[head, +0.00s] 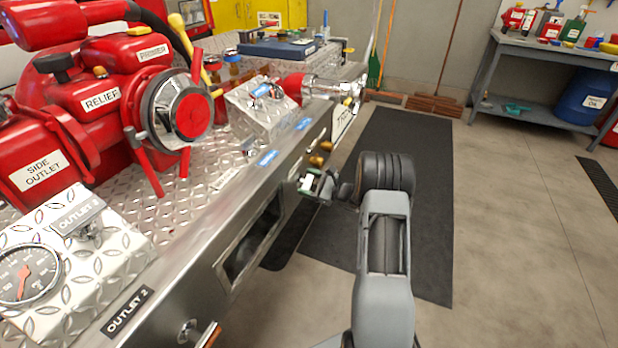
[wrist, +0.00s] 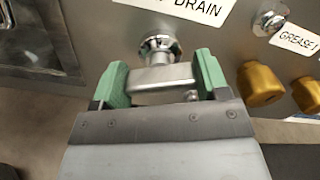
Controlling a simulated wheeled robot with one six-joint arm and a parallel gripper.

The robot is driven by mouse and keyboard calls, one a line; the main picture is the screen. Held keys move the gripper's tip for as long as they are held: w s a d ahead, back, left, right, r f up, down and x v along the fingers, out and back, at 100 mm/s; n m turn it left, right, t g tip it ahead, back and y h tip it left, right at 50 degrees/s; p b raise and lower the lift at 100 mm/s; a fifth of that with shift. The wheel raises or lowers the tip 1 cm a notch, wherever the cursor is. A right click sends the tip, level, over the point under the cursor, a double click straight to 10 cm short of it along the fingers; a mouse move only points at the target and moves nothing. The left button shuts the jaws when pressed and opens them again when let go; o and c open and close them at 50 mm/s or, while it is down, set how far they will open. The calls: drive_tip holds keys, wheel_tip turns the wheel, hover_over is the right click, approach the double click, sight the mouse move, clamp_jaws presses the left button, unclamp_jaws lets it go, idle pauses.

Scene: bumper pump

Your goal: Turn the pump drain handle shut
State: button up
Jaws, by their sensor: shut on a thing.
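The pump drain handle (wrist: 163,78) is a short metal lever on a round chrome stem, below a white label (wrist: 190,8) of which "DRAIN" can be read, on the metal side panel. In the wrist view my gripper (wrist: 160,70) has a green pad on each side of the handle and is shut on it. In the head view my gripper (head: 316,186) is at the side panel of the bumper (head: 290,180), and the handle is mostly hidden there by the gripper and arm.
Two brass knobs (wrist: 262,84) stick out just right of the gripper in the wrist view, near a chrome fitting (wrist: 270,18) and a grease label (wrist: 297,40). An opening (head: 252,240) is in the bumper panel. A dark mat (head: 430,240) lies on open floor; a workbench (head: 530,50) stands behind.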

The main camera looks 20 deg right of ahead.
drive_tip(key=shift+m+p, duration=1.5)
drive_tip(key=shift+m, duration=0.8)
drive_tip(key=o, duration=0.9)
drive_tip(key=shift+o, duration=0.2)
drive_tip(key=shift+d, duration=0.1)
drive_tip(key=p+v, duration=0.2)
drive_tip(key=v, duration=1.1)
drive_tip(key=shift+s+d, duration=0.2)
drive_tip(key=shift+s, duration=0.1)
